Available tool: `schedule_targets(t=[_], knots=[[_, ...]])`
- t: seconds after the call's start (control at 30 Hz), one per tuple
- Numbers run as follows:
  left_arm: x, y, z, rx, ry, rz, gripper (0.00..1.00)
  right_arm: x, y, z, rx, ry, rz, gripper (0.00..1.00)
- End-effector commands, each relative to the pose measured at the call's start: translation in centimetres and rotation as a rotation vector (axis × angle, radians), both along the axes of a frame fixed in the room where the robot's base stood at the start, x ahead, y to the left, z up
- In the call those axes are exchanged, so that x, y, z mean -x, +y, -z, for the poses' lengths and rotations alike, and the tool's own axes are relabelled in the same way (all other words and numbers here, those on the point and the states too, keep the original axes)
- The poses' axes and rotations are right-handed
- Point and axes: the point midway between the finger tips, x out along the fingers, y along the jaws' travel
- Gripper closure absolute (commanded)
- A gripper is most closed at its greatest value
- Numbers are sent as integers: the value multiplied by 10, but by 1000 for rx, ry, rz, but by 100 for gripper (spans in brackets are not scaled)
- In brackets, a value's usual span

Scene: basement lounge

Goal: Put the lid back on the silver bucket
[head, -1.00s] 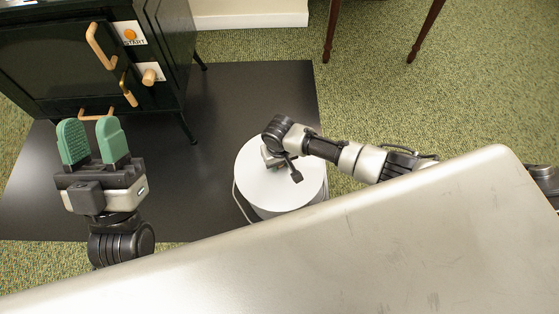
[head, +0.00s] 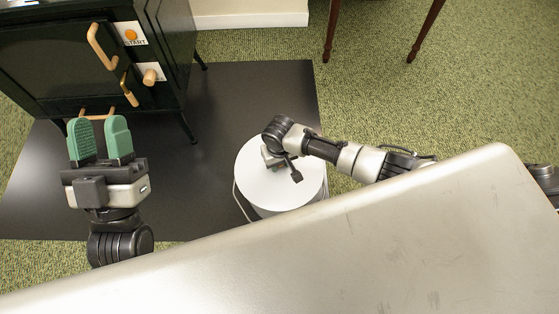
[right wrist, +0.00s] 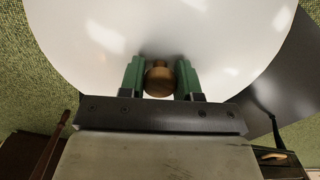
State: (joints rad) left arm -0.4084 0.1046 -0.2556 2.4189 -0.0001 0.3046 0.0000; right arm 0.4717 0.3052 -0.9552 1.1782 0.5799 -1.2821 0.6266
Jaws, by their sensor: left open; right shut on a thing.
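The lid (head: 262,190) is a white disc with a round wooden knob (right wrist: 158,85), which shows in the right wrist view. The bucket (head: 263,212) is directly under the lid, with its wire handle hanging at the left side. The lid covers its top; I cannot tell whether it is fully seated. My right gripper (head: 277,162) points down over the lid; in the right wrist view its green fingers are shut on the knob, one on each side. My left gripper (head: 101,137) is open and empty, well to the left of the bucket.
A dark green stove (head: 60,60) with wooden handles stands at the upper left, close to my left gripper. The bucket stands on a dark mat (head: 235,95) over green carpet. Wooden furniture legs (head: 331,35) are at the top right.

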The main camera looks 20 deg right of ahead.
Motion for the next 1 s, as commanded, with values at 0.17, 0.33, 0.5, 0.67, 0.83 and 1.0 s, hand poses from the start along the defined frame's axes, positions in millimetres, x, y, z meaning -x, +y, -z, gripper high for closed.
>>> schedule_targets(t=[0.17,0.33,0.5,0.67,0.83,1.0], knots=[[0,0,0,1,-2,0,59,0,0,0,0,0,0,95],[0,0,-1,1,-3,0,59,0,0,0,0,0,0,41],[1,0,-1,0,-4,1,59,0,0,0,0,0,0,38],[0,0,-1,1,-6,1,59,0,0,0,1,1,0,21],[0,0,-2,2,-11,1,59,0,0,0,1,1,0,12],[0,0,-3,1,-12,2,59,0,0,0,0,0,0,12]])
